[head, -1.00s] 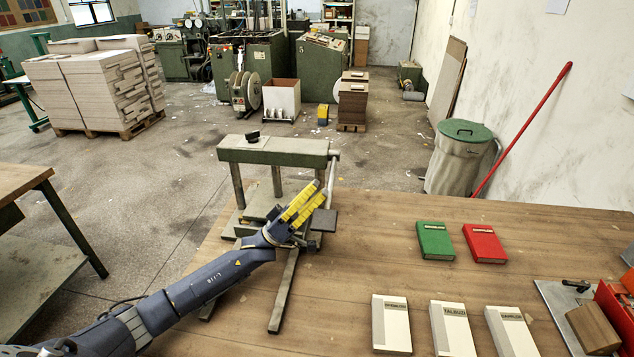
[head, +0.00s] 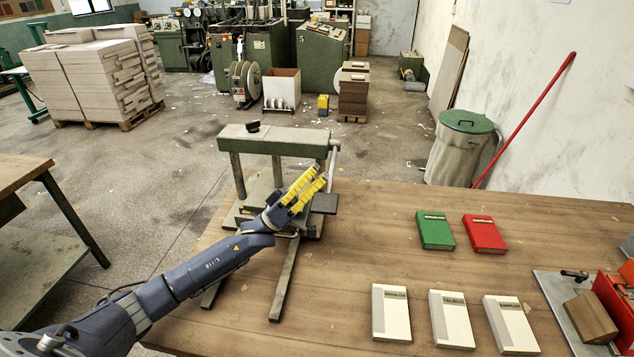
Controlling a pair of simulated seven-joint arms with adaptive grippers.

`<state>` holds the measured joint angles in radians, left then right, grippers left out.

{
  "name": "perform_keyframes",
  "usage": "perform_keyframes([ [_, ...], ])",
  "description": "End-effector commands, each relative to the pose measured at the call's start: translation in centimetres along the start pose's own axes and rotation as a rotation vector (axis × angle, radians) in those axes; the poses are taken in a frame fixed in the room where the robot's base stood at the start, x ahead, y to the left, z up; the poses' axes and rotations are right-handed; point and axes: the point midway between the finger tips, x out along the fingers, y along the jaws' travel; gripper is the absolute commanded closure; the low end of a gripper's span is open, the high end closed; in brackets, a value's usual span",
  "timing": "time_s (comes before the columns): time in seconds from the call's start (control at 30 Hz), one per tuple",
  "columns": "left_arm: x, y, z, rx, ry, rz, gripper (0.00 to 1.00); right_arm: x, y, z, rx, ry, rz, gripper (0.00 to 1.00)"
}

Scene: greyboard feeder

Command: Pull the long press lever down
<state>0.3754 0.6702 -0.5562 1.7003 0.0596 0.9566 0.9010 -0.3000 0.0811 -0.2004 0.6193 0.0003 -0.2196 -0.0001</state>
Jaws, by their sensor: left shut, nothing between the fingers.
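The press (head: 262,139), with a green top beam on grey posts, stands at the far left of the wooden table. A thin grey rod (head: 334,160) hangs from the beam's right end; it looks like the long lever, and its lower part runs behind my fingers. My left gripper (head: 316,180), with yellow-padded fingers, is shut and empty. It points up and right in front of the press, close to the rod; I cannot tell whether it touches. A dark small plate (head: 325,203) shows just right of the fingers. My right gripper is out of view.
Green (head: 435,230) and red (head: 485,234) books lie on the table (head: 400,265), with several white books nearer. A grey board with a brown block (head: 590,317) is at the right edge. The table's middle is clear. A bin (head: 461,148) stands behind.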

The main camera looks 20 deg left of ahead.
Motion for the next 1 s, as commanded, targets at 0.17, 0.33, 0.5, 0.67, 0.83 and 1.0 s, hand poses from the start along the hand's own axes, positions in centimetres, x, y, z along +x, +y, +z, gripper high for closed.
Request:
perform_keyframes([
  [0.17, 2.4, 1.3, -1.5, 0.0, -0.003, 0.009, 1.0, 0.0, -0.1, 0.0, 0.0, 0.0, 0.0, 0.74],
  [0.33, 4.1, 2.0, -3.0, 0.001, -0.001, 0.008, 1.0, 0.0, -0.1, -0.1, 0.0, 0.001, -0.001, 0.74],
  [0.5, 5.1, 2.4, -3.9, -0.002, 0.0, 0.008, 1.0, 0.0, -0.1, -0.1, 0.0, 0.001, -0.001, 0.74],
  [0.67, 5.5, 2.6, -4.4, -0.002, 0.001, 0.009, 1.0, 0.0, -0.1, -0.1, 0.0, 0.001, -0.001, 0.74],
  [0.83, 5.5, 2.6, -4.5, -0.003, 0.003, 0.01, 1.0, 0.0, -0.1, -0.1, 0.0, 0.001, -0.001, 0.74],
  [1.0, 5.5, 2.6, -4.6, -0.003, 0.004, 0.011, 1.0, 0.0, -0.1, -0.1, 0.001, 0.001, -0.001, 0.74],
])
